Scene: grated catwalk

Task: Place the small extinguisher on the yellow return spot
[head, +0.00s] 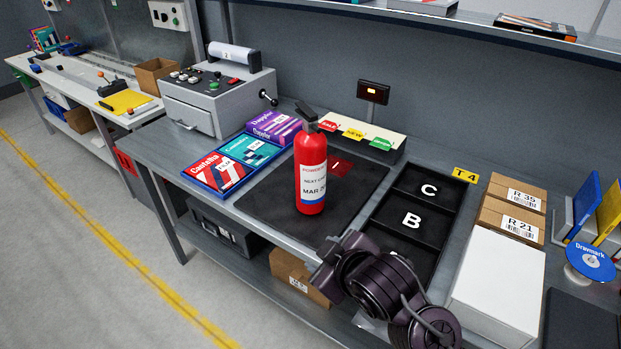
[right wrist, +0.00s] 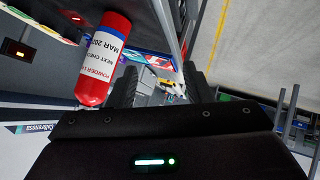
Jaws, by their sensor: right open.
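The small red extinguisher (head: 311,172) stands upright on the black mat (head: 262,198) of the near bench, its black valve head up. It also shows in the right wrist view (right wrist: 106,58), at the left and outside the gap between the fingers. My right gripper (head: 328,268) is low at the bench's front edge, nearer than the extinguisher and apart from it. In the wrist view my right gripper (right wrist: 162,88) is open and empty. A flat yellow patch (head: 125,102) lies on the far left bench; I cannot tell if it is the return spot. My left gripper is not in view.
A grey control box (head: 217,98) and boxed software (head: 213,172) stand left of the mat. A black tray (head: 400,207) marked B and C lies right of it, then cartons (head: 511,207) and a white box (head: 498,283). Open floor (head: 70,250) lies at left.

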